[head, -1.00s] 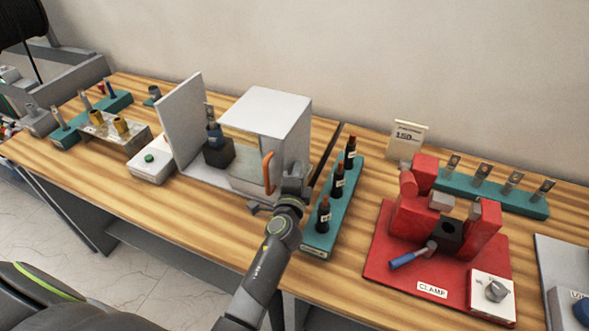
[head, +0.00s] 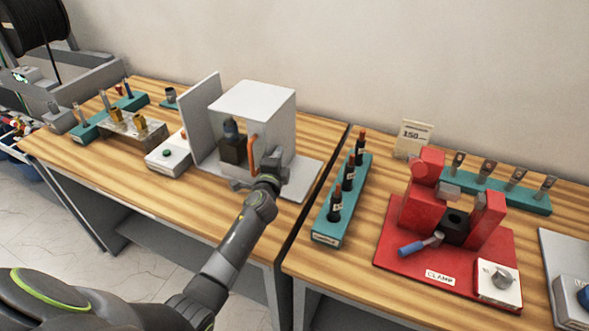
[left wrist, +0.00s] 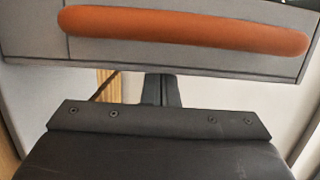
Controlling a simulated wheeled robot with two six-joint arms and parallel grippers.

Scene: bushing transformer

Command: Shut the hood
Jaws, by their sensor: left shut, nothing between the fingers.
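The hood (head: 262,100) is a white box on a light base plate (head: 308,182), standing close to an upright white panel (head: 200,115). I cannot tell if they touch. A dark block with a bushing (head: 232,145) shows within the hood's outline. An orange bar handle (head: 252,157) is on the hood; it spans the top of the left wrist view (left wrist: 185,30). My left gripper (head: 243,184) is shut and empty, low beside the handle; its fingertips (left wrist: 160,88) show just below the handle in the left wrist view. I cannot tell if they touch the hood. My right gripper is out of view.
A white button box (head: 168,155) stands left of the panel. A teal rack with several dark bottle-like parts (head: 325,238) stands to the right, across the table gap. A red clamp (head: 400,262) is farther right. Bare base lies right of the hood.

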